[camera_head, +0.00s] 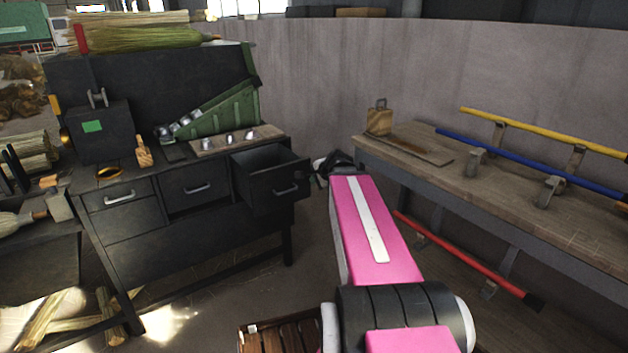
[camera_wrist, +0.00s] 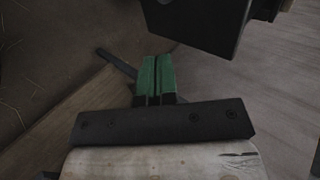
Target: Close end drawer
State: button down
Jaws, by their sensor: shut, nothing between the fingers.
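The end drawer (camera_head: 268,190) is the rightmost of the row in the black cabinet (camera_head: 190,235). It is pulled out, with its open top and front handle showing. The other drawers of the row (camera_head: 123,200) sit flush. My gripper (camera_head: 322,168) is just right of the open drawer's front, small and partly hidden by my pink arm. In the wrist view its green fingertips (camera_wrist: 153,78) are together with nothing between them. A dark box corner, which looks like the drawer (camera_wrist: 200,22), lies beyond and above the fingertips, with a gap between them.
A green rack (camera_head: 225,115) and a board with small metal parts (camera_head: 240,139) stand on the cabinet top. A workbench (camera_head: 530,205) with a yellow and a blue pole is at the right. A red pole (camera_head: 460,262) is below it. A slatted wooden crate (camera_head: 275,340) is at the bottom.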

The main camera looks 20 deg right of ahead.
aim_at(299, 183)
jog(key=x, duration=0.3)
jog(key=r+x, duration=0.1)
jog(key=x, duration=0.2)
jog(key=w+x, duration=0.1)
jog(key=x, duration=0.2)
jog(key=shift+w+a, duration=0.2)
jog(key=shift+w, duration=0.15)
jog(key=shift+w+a, duration=0.2)
jog(key=shift+w, duration=0.3)
jog(key=w+a, duration=0.2)
jog(key=w, duration=0.5)
jog(key=w+a, duration=0.2)
jog(key=w, duration=0.4)
jog(key=w+a, duration=0.2)
jog(key=w, duration=0.5)
jog(key=shift+w+a, duration=0.3)
jog(key=shift+a, duration=0.05)
jog(key=shift+w, duration=0.15)
